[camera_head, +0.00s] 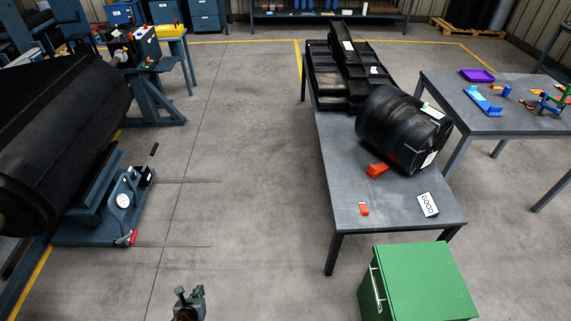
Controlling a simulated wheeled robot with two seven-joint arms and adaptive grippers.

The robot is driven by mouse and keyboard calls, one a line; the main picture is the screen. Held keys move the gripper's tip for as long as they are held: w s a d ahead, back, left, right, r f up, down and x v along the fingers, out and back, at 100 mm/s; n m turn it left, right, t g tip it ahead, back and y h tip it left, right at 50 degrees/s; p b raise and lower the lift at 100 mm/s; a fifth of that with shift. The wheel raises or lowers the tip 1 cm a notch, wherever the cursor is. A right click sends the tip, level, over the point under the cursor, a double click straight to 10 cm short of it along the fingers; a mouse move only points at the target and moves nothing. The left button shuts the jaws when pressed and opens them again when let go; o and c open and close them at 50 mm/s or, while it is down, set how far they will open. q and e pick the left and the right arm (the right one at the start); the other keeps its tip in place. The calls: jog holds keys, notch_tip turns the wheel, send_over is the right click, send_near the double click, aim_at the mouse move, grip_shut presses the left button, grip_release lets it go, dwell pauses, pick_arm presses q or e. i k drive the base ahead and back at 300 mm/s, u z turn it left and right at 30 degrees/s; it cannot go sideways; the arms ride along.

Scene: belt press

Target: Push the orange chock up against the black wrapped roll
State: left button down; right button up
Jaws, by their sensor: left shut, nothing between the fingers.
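The black wrapped roll (396,128) lies on its side on the grey table (345,190), with white labels on its right end. An orange chock (377,170) sits at the roll's lower left side; I cannot tell whether it touches the roll. A smaller orange-red piece with a white part (364,209) lies nearer the table's front left edge. My left gripper (190,292) is at the bottom of the view, over the floor, well left of and away from the table. It is shut and empty. My right gripper is not in view.
A white "GOOD" sign (427,205) is on the table's front right. Black stacked strips (345,75) fill its back. A green cabinet (420,282) stands before it. A second table (500,120) holds coloured parts. A large black roll on a blue machine (60,130) is left. The middle floor is clear.

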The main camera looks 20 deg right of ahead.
aim_at(374, 171)
jog(key=z, duration=0.35)
jog(key=i, duration=1.2)
jog(key=z, duration=1.65)
jog(key=i, duration=0.9)
jog(key=z, duration=0.1)
